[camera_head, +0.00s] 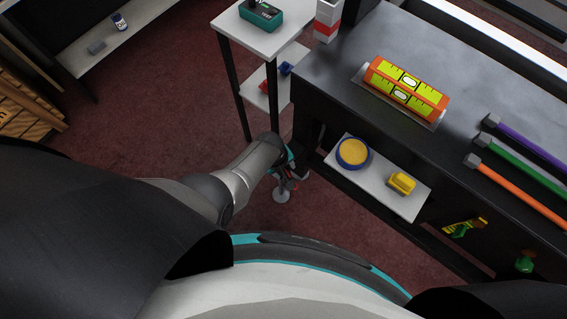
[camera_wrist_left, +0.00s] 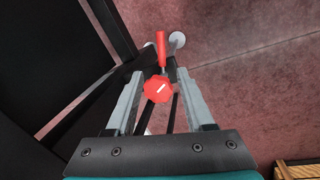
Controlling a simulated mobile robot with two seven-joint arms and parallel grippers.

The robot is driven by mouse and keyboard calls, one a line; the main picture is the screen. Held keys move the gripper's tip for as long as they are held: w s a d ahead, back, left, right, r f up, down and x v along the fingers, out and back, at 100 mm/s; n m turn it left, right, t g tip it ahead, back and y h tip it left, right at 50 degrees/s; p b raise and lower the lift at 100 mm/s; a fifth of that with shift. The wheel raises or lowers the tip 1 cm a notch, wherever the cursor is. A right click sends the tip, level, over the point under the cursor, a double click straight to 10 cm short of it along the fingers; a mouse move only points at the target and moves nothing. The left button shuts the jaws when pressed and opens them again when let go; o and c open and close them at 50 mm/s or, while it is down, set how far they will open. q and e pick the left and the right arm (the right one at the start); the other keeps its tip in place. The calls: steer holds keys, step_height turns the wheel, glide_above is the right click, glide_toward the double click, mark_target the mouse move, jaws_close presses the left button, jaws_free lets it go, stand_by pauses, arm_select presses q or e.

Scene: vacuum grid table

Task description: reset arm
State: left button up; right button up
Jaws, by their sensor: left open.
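My left arm comes in from the left in the head view, and its gripper (camera_head: 287,170) hangs low beside the dark workbench (camera_head: 320,85). In the left wrist view the gripper (camera_wrist_left: 160,76) is open, with its two grey fingers apart. A red octagonal knob (camera_wrist_left: 158,89) and a red handle (camera_wrist_left: 161,48) show between and beyond the fingers. I cannot tell how far they are from the fingertips, and neither finger is seen closed on them. My right gripper is not in view.
A white shelf rack (camera_head: 262,40) stands behind. Red floor (camera_head: 150,120) is open at left.

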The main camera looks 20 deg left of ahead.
arm_select(q)
steer(key=shift+r, duration=0.3)
stand_by(0.5)
steer(key=s+a+f+m, duration=0.3)
steer(key=s+m, duration=0.1)
steer(key=s, duration=0.6)
steer(key=s+a+f+m+y, duration=0.1)
steer(key=s+a+f+m, duration=0.2)
steer(key=s, duration=0.7)
steer(key=s+a+f+m, duration=0.3)
steer(key=s+a+m, duration=0.1)
steer(key=s, duration=0.6)
steer(key=shift+a+m+g+y, duration=0.3)
steer(key=shift+m, duration=0.2)
steer(key=shift+w, duration=0.1)
